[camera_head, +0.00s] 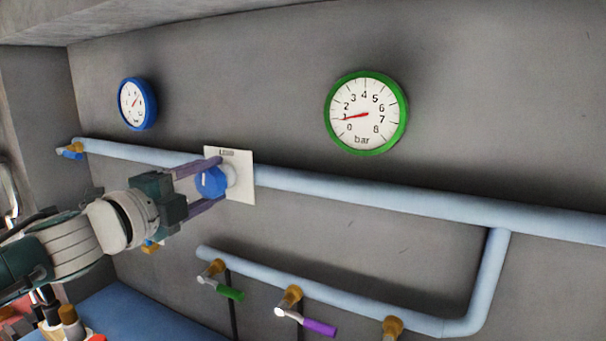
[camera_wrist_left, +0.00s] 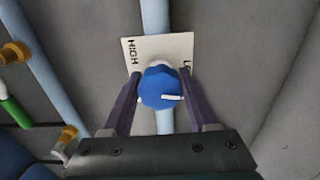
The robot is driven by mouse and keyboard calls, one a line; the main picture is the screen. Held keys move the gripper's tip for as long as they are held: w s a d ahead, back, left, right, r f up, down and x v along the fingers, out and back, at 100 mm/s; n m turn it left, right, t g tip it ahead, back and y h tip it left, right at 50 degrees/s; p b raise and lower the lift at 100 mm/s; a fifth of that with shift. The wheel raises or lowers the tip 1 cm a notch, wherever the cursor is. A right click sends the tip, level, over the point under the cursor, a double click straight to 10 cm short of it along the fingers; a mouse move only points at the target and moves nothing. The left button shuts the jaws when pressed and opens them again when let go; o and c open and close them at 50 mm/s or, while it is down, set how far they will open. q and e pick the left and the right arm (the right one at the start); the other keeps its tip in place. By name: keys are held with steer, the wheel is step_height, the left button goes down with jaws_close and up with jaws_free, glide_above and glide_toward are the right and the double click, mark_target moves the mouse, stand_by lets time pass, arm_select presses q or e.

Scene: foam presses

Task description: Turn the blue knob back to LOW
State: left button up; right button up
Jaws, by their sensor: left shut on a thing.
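The blue knob (camera_head: 211,182) sits on a white plate (camera_head: 241,178) fixed over the pale blue pipe on the wall. In the left wrist view the knob (camera_wrist_left: 161,88) shows a white pointer mark toward its lower right. The plate (camera_wrist_left: 172,47) reads HIGH at its left there; the label at its right is partly hidden and starts with L. My left gripper (camera_head: 208,184) is shut on the knob, with one purple finger on each side of it. My right gripper is in neither view.
A blue-rimmed gauge (camera_head: 134,103) and a green-rimmed gauge (camera_head: 365,112) hang above the pipe (camera_head: 400,203). The green one's needle points near 1. Below, a lower pipe (camera_head: 345,306) carries valves with a green handle (camera_head: 230,292) and a purple handle (camera_head: 319,327).

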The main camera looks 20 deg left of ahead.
arm_select(q)
steer(key=shift+n, duration=1.1)
steer(key=o, duration=1.4)
steer(key=shift+s+a+b, duration=0.2)
steer(key=shift+s+b, duration=0.05)
steer(key=shift+s, duration=2.25)
steer(key=shift+s+a+b, duration=0.15)
steer(key=shift+s+b, duration=0.1)
steer(key=shift+s, duration=2.2)
